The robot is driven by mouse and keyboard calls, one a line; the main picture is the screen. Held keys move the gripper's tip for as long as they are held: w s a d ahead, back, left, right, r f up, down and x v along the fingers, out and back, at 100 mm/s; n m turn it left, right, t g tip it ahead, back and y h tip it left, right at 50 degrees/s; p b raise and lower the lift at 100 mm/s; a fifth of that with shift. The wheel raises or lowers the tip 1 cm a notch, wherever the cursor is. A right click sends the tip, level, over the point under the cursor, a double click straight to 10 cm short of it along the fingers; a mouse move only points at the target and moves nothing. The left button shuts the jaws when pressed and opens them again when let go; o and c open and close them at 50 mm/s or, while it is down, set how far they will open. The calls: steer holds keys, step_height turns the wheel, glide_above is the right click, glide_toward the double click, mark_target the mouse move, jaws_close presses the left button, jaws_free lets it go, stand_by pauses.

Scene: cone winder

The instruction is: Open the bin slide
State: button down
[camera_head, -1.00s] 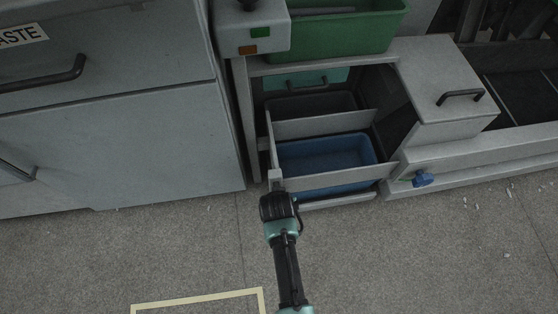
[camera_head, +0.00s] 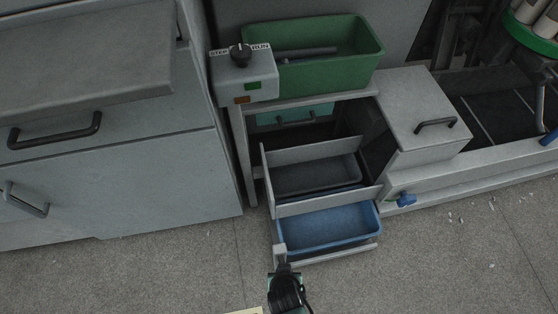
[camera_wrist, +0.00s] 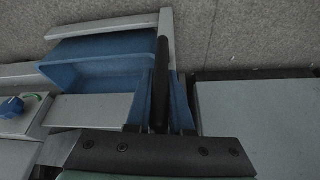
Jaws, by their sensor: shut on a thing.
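The bin slide (camera_head: 350,253) is the lowest grey slide in the frame and carries a blue bin (camera_head: 325,230). It stands pulled well out, with the bin's inside open to view and seemingly empty. My gripper (camera_head: 281,262) is at the left front corner of the slide, low near the floor. In the wrist view, the blue pads of my gripper (camera_wrist: 160,106) close on a dark bar handle (camera_wrist: 162,65) by the slide's grey front (camera_wrist: 166,32). The blue bin (camera_wrist: 95,62) lies left of it there. The head view hides the handle.
Above is another bin (camera_head: 315,175) behind grey panels. A green bin (camera_head: 320,55) and a control box (camera_head: 245,77) sit on top. A cabinet (camera_head: 110,185) stands close at left. A blue knob (camera_head: 405,199) is at right.

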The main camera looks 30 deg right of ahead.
steer(key=s+a+p, duration=0.2)
steer(key=s, duration=0.6)
steer(key=shift+s+a, duration=0.25)
steer(key=shift+s, duration=0.1)
steer(key=c, duration=0.8)
jaws_free()
steer(key=p+v, duration=0.7)
steer(key=v, duration=0.6)
steer(key=shift+f, duration=0.1)
